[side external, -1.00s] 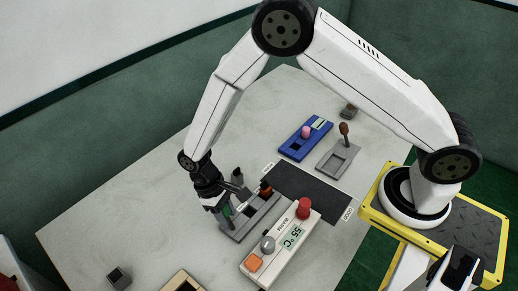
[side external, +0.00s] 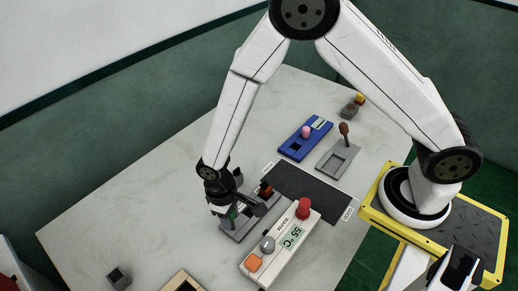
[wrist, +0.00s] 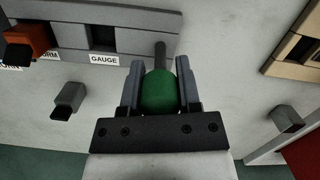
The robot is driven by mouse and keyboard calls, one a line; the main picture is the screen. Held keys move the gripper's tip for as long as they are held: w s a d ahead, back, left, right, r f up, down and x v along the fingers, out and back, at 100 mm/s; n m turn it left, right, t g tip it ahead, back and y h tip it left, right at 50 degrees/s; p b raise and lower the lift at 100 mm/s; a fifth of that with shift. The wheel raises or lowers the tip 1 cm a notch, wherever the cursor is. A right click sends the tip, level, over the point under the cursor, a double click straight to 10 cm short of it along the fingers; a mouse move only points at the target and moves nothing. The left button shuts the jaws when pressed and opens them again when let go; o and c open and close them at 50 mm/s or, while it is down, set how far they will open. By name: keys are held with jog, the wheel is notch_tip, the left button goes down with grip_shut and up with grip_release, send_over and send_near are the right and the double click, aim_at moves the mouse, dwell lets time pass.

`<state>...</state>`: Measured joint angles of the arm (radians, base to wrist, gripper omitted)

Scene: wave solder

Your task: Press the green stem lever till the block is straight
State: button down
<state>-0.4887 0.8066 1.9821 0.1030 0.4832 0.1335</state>
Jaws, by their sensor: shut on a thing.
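The green knob (wrist: 160,92) of the lever sits between the two fingers of my gripper (wrist: 160,88) in the wrist view. The fingers are shut on it from both sides. Its dark stem (wrist: 160,55) runs up toward a grey slotted base (wrist: 130,18) with a GAUGE label. In the side view, my gripper (side external: 228,216) is low over the left end of the grey base (side external: 238,236) and hides much of it. A bit of green shows between the fingers. An orange-red block (wrist: 28,40) sits at the base's other end; I cannot tell whether it is straight.
A dark mat (side external: 305,193), a blue fixture (side external: 304,139) and a grey lever fixture (side external: 337,158) lie farther back.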

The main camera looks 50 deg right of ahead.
jog(key=shift+s+d+t, duration=0.2)
jog(key=shift+s+t, duration=0.3)
jog(key=shift+t, duration=0.7)
jog(key=shift+s+a, duration=0.1)
jog(key=shift+s, duration=0.1)
jog(key=shift+c, duration=1.5)
grip_release()
jog(key=shift+a, duration=0.1)
jog(key=shift+r+t, duration=0.3)
jog(key=shift+r, duration=0.45)
notch_tip(320, 180, up, 6)
jog(key=shift+s, duration=0.45)
jog(key=shift+r, duration=0.1)
